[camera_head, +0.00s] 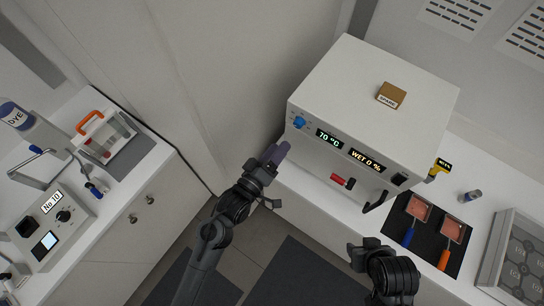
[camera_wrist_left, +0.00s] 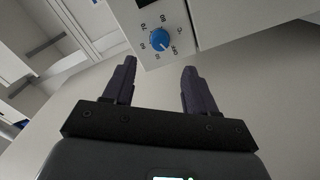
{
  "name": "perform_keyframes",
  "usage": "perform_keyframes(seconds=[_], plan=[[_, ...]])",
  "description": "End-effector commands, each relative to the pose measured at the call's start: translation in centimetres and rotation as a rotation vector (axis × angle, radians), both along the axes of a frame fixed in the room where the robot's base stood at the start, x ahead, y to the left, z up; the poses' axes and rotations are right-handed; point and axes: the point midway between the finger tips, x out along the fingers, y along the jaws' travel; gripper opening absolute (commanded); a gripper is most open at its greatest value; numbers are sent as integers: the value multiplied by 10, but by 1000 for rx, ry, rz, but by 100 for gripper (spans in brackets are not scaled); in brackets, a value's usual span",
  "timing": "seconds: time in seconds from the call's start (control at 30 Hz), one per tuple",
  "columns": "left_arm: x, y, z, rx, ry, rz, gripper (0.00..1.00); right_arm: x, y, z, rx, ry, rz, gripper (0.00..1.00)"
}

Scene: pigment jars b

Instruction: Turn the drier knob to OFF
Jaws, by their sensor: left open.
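The drier (camera_head: 375,95) is a white box with lit displays reading 70 °C and WET 0 %. Its blue knob (camera_head: 298,122) is at the left end of the front panel. In the left wrist view the knob (camera_wrist_left: 160,40) sits ahead, with a printed scale and OFF around it; its exact setting is too small to tell. My left gripper (camera_head: 275,153) is open and empty, below and left of the knob and apart from it. In the wrist view its fingertips (camera_wrist_left: 159,66) lie either side of the knob's line. My right gripper (camera_head: 366,252) is low in front of the drier; its jaws are unclear.
A brown SPARE box (camera_head: 391,95) lies on top. A black mat (camera_head: 403,224) with two pink-filled trays is at right. A left bench (camera_head: 140,190) holds other apparatus.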

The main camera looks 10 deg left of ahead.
Motion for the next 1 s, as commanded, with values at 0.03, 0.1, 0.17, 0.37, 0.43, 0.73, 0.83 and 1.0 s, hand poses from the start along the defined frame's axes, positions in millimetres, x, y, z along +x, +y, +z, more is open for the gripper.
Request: perform_keyframes(seconds=[0.03,0.1,0.17,0.37,0.43,0.73,0.83,1.0], plan=[[-6,3,-2,2,1,1,57,0,0,-3,-2,0,2,43],[-12,6,-2,0,1,1,57,0,-1,-5,-4,0,3,43],[-16,8,-1,-1,1,1,57,0,-1,-5,-5,0,4,43],[-20,10,0,-1,0,0,57,0,-2,-6,-7,0,4,43],[-20,10,0,-1,0,0,57,0,-2,-6,-7,0,4,43],[-21,10,-1,-1,3,-1,57,0,-1,-5,-3,1,1,43],[-27,11,-9,5,23,-2,57,0,0,-3,0,0,0,43],[-59,40,-16,83,81,18,57,0,0,6,2,-1,-3,43]])
